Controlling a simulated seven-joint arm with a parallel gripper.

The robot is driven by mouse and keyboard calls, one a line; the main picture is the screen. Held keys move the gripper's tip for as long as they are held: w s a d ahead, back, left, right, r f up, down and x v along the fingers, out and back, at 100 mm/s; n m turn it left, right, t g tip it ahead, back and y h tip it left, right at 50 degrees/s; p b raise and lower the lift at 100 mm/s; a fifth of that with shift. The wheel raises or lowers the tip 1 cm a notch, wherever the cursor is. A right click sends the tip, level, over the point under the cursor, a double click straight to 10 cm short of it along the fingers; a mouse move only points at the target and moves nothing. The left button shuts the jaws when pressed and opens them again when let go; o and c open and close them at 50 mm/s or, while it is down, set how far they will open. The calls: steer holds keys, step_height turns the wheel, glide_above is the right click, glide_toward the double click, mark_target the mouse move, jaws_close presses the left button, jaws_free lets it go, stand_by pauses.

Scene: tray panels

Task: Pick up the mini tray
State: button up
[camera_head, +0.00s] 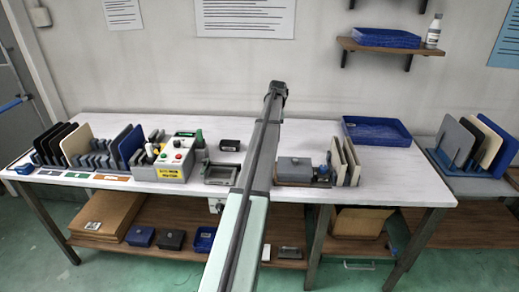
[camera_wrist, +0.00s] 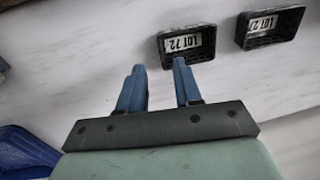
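Two small dark trays show in the wrist view. One (camera_wrist: 187,44), labelled "LOT 72", lies just beyond my fingertips and a little to the right. The other (camera_wrist: 270,27), labelled "LOT 27", lies farther right. Both lie on a pale surface, and I cannot tell which is the mini tray. My gripper (camera_wrist: 158,66) is open, its two blue fingers apart with nothing between them. In the head view a small black tray (camera_head: 230,145) lies on the white table left of my arm; I cannot match it surely to either labelled tray. My fingers are not clear in that view.
The white table (camera_head: 300,122) is clear along its back middle. A large blue tray (camera_head: 376,131) lies at its right. A control box (camera_head: 172,172) and panel racks (camera_head: 90,160) stand left. A grey box (camera_head: 295,168) and upright panels (camera_head: 345,162) stand right of my arm.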

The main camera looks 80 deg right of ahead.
steer(key=shift+w+d+f, duration=0.1)
steer(key=shift+w+f, duration=0.05)
steer(key=shift+f, duration=1.25)
steer(key=shift+w+d+f, duration=0.1)
steer(key=shift+w+f, duration=0.1)
steer(key=shift+f, duration=1.15)
steer(key=shift+w+f, duration=0.15)
steer(key=shift+f, duration=1.25)
steer(key=shift+c, duration=0.5)
jaws_close()
